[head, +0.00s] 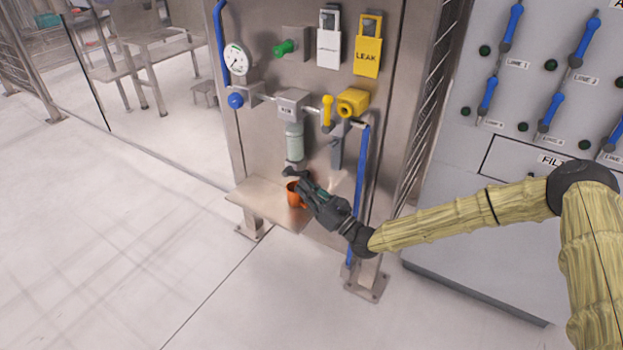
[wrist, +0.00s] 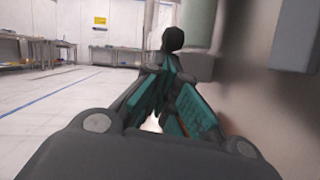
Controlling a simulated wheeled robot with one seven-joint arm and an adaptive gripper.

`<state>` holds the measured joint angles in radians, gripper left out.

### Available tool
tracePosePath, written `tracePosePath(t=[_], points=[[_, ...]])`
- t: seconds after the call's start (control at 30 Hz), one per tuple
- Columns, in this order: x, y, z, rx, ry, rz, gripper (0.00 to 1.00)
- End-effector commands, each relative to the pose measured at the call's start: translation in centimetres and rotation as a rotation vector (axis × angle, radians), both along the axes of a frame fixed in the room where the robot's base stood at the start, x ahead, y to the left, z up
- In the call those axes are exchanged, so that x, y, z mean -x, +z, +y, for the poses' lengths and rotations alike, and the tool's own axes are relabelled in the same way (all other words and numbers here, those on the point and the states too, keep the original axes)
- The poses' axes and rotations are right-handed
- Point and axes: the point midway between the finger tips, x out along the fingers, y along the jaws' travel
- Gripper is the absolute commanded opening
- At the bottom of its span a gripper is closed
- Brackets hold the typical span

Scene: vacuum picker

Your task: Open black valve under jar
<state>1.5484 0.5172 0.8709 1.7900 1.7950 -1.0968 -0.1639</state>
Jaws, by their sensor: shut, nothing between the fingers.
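The jar (head: 294,143) is a pale green cylinder mounted on the steel panel. It also shows at the top of the wrist view (wrist: 200,22). The black valve (head: 289,172) is a small dark handle with a rounded end just below the jar. In the wrist view its round black knob (wrist: 173,38) stands directly beyond my fingertips. My gripper (head: 304,181) is shut and empty, reaching in from the right under the jar. Its teal-padded fingers (wrist: 168,88) are close to the valve; I cannot tell whether they touch it. The fingers partly hide the valve's stem.
An orange cup (head: 292,196) stands on the steel shelf (head: 258,203) below my gripper. A blue hose (head: 361,175) hangs to the right. A yellow valve (head: 352,102), a yellow handle (head: 327,110) and a gauge (head: 236,60) sit higher on the panel.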

Motion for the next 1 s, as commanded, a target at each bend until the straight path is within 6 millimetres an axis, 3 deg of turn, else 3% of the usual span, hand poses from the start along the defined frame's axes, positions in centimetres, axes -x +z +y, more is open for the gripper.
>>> tracePosePath(t=[0.03, 1.0], points=[[0.0, 1.0, 0.1, 0.019, 0.002, 0.01, 0.0], [0.1, 3.9, 0.7, 0.367, 0.01, 0.188, 0.0]])
